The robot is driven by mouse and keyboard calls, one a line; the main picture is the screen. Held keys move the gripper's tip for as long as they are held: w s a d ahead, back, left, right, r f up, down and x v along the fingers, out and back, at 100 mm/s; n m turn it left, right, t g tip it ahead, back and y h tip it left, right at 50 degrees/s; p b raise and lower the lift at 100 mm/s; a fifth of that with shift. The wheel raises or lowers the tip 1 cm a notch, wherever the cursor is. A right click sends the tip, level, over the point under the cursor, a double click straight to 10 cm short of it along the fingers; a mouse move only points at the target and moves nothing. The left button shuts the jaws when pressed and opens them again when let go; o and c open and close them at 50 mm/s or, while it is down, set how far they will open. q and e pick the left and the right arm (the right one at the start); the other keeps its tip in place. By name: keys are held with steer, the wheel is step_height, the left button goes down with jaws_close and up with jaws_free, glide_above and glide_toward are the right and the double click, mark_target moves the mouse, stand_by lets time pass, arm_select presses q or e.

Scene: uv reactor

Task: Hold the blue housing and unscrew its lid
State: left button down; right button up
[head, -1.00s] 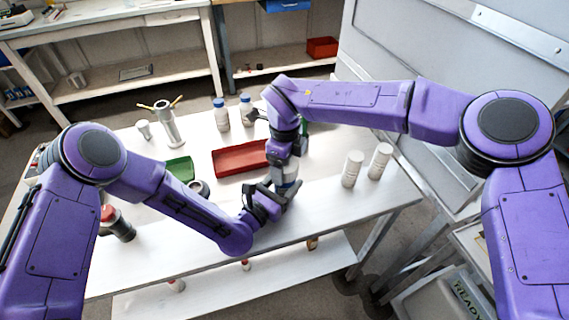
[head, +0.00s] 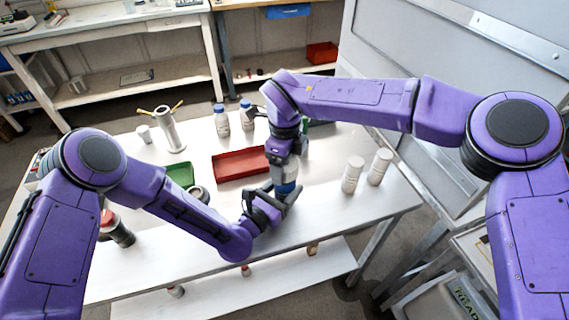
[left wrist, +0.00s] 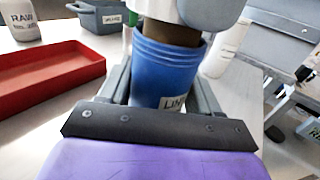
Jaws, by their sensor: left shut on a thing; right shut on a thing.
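The blue housing (left wrist: 165,75) stands upright between the fingers of my left gripper (left wrist: 163,100), with a label partly hidden at its lower edge. In the head view only a small part of the housing (head: 286,188) shows between my two grippers. My left gripper (head: 272,206) is shut on it from the side, just above the front of the table. My right gripper (head: 290,168) comes down from above and is shut on the top end. A brown band (left wrist: 172,33) shows above the blue rim.
A red tray (head: 240,163) lies behind the grippers, with a green tray (head: 180,173) left of it. Two white containers (head: 352,174) stand to the right. Blue-capped bottles (head: 221,120) and a grey holder (head: 169,128) stand behind.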

step_height(320, 180, up, 4)
steer(key=shift+f, duration=0.1)
arm_select(q)
steer(key=shift+c, duration=0.7)
jaws_free()
